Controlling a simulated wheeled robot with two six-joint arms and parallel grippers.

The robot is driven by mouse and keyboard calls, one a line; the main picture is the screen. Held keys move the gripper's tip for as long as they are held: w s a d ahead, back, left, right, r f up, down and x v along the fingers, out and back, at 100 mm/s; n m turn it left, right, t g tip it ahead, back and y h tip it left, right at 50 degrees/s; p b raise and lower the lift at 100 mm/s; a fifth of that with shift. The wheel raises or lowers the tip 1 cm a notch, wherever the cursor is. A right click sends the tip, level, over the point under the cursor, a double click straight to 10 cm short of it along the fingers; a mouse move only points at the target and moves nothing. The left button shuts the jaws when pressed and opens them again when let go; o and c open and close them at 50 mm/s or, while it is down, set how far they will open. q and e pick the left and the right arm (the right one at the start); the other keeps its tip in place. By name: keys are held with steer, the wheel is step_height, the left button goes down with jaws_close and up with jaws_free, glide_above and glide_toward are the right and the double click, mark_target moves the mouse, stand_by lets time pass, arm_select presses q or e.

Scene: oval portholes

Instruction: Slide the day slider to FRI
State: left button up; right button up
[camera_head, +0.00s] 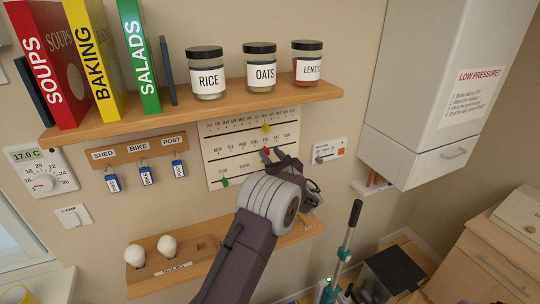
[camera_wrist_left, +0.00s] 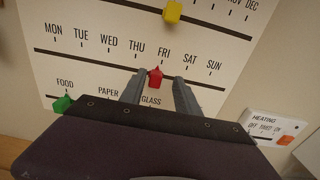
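The day slider is a red knob (camera_wrist_left: 155,77) on the middle track of a white wall chart (camera_head: 232,170). In the left wrist view it sits just below the FRI label, slightly to its left. The red knob also shows in the head view (camera_head: 265,152), partly hidden by the gripper. My left gripper (camera_wrist_left: 159,78) has its two fingers apart, one on each side of the red knob, with gaps visible. In the head view my left gripper (camera_head: 279,161) is at the chart's right part. My right gripper is not in view.
A yellow knob (camera_wrist_left: 172,11) is on the month track above, and a green knob (camera_wrist_left: 63,104) on the bin track below. A heating panel (camera_head: 328,151) is to the right. A shelf with jars (camera_head: 200,115) is above; a lower shelf with bulbs (camera_head: 200,268) is below.

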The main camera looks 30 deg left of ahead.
arm_select(q)
steer(key=b+v, duration=0.3)
steer(key=v, duration=0.5)
steer(key=shift+f+b, duration=0.1)
steer(key=shift+b, duration=0.2)
